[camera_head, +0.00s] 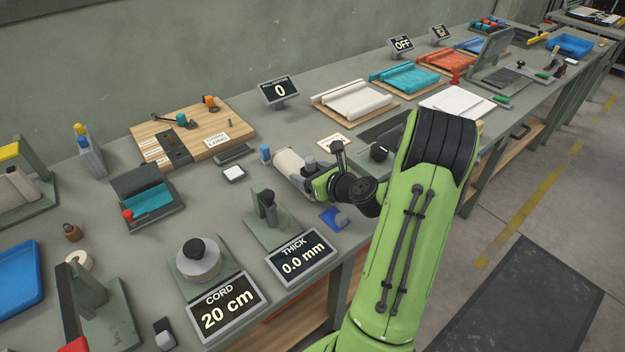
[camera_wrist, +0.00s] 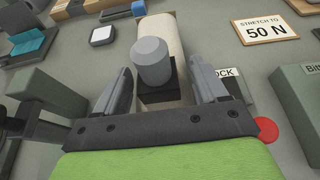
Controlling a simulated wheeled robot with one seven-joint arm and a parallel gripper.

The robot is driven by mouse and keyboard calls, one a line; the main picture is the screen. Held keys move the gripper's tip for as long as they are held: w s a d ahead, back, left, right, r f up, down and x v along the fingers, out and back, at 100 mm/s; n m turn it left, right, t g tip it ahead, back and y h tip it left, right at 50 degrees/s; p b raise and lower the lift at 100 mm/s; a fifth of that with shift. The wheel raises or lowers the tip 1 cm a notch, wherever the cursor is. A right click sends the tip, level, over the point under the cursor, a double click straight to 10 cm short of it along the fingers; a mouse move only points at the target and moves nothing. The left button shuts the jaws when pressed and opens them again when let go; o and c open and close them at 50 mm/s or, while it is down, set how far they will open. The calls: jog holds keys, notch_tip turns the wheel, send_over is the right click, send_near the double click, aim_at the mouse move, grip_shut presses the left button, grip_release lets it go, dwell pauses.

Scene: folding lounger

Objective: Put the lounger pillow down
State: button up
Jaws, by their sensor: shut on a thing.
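The cream, roll-shaped thing that I take for the lounger pillow (camera_head: 287,163) is at mid-bench in the head view, at the tip of my gripper (camera_head: 318,182). In the wrist view the pillow (camera_wrist: 163,40) runs away from between my fingers. My gripper (camera_wrist: 163,92) is shut on the pillow. A grey cylinder (camera_wrist: 152,62) on a black block stands between the fingers and hides part of the pillow. Whether the pillow touches the bench is hard to tell.
A "STRETCH TO 50 N" card (camera_wrist: 264,30) lies to the right. A thickness gauge (camera_head: 268,215) and a blue piece (camera_head: 335,218) stand near my gripper. A small white-topped box (camera_head: 233,174) is left of the pillow. Bare grey bench (camera_head: 225,205) shows left of the gauge.

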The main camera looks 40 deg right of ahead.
jog(key=shift+f, duration=0.6)
jog(key=shift+r, duration=0.15)
jog(key=o, duration=1.1)
